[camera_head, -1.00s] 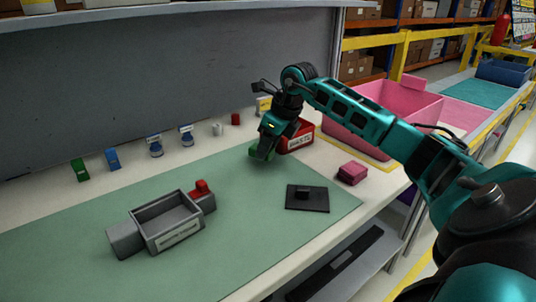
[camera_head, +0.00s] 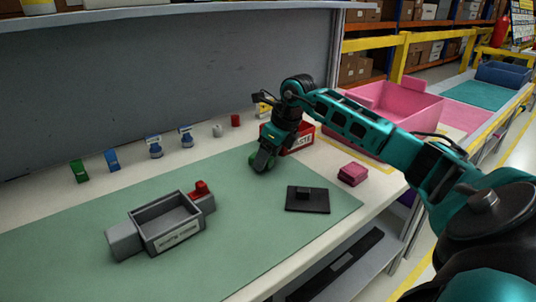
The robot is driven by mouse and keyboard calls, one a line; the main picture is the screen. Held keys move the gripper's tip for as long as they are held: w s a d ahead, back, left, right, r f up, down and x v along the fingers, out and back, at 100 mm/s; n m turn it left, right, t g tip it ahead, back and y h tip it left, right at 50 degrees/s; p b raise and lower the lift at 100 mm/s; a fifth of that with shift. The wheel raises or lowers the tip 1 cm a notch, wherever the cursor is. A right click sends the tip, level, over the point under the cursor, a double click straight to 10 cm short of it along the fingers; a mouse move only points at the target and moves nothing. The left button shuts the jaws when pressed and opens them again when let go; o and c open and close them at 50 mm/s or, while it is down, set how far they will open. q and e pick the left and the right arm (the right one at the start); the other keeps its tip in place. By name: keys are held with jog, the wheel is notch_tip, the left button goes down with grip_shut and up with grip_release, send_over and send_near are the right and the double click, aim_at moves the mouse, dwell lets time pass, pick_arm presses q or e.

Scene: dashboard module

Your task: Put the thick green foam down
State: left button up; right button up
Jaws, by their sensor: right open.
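The thick green foam (camera_head: 255,161) is a small dark green piece at the back right of the green mat, mostly hidden by my right gripper. My right gripper (camera_head: 264,163) points down right at it, just in front of the red bin. Its jaws are open; I cannot tell whether they still touch the foam. The foam appears to be at mat level. My left gripper is not in view.
A red labelled bin (camera_head: 300,138) stands close behind the right gripper. A black plate (camera_head: 307,200) and a pink block (camera_head: 352,174) lie to the right. A grey module (camera_head: 166,224) sits on the green mat (camera_head: 70,250). Small green (camera_head: 79,172) and blue (camera_head: 112,160) blocks stand at the back.

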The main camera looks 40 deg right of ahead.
jog(key=p+v, duration=0.1)
jog(key=v, duration=1.1)
jog(key=shift+r, duration=0.15)
